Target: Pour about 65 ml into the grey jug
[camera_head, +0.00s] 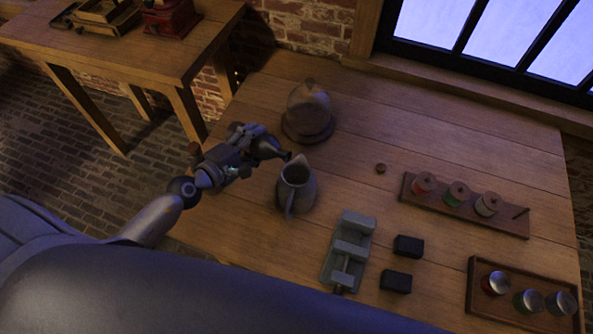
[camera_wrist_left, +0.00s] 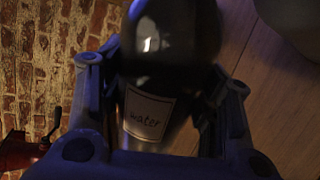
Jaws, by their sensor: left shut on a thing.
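The grey jug (camera_head: 301,193) stands upright on the wooden table, its mouth open upward and its handle toward me. My left gripper (camera_head: 249,151) is shut on a dark bottle (camera_head: 266,149), to the upper left of the jug. The bottle is tilted well over, with its narrow neck pointing right, close to the jug's rim. In the left wrist view the bottle (camera_wrist_left: 172,45) sits between the fingers and bears a pale label reading "water". No stream of liquid can be made out, and the jug's inside is too dark to read. My right gripper is not in view.
A domed vessel (camera_head: 308,112) stands behind the jug. A grey vise-like device (camera_head: 349,247) and two black blocks (camera_head: 408,246) lie to its lower right. A rack of spools (camera_head: 410,208) and a tray of lidded jars (camera_head: 473,285) are farther right. A small brown cork-like piece (camera_head: 381,169) lies mid-table.

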